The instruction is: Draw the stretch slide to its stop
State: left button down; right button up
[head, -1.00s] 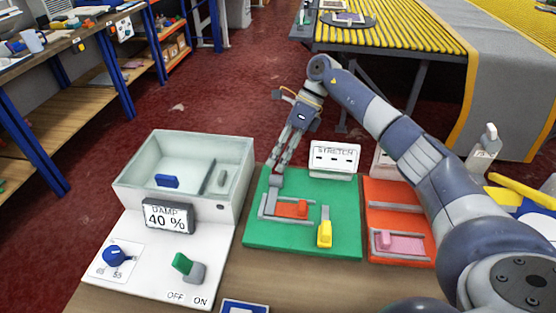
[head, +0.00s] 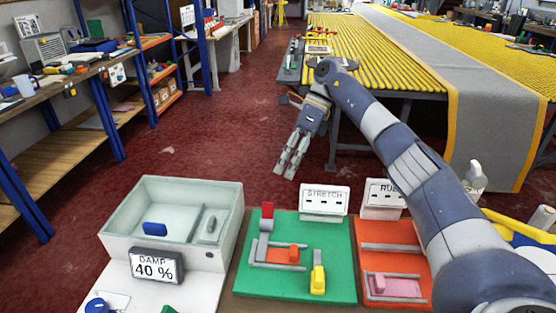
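The green stretch board (head: 334,238) lies on the bench under the white STRETCH sign (head: 324,199). On it an orange-red block (head: 285,254) sits between grey rails (head: 277,266). A grey upright with a red top (head: 267,211) stands at the rails' left end. A yellow handle (head: 318,280) stands at the board's front right. My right gripper (head: 285,172) hangs beyond the board's far edge, clear of the red top, fingers pointing down with a narrow gap and nothing between them. My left gripper is not in view.
An orange-red board (head: 392,265) with a pink block (head: 394,287) lies to the right, partly behind my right arm. A pale open tub (head: 118,222) with a DAMP 40 % display (head: 156,266) stands left. Red floor is free beyond the bench.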

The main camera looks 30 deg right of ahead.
aim_at(317, 286)
jog(key=k+j, duration=1.55)
jog(key=k, duration=0.15)
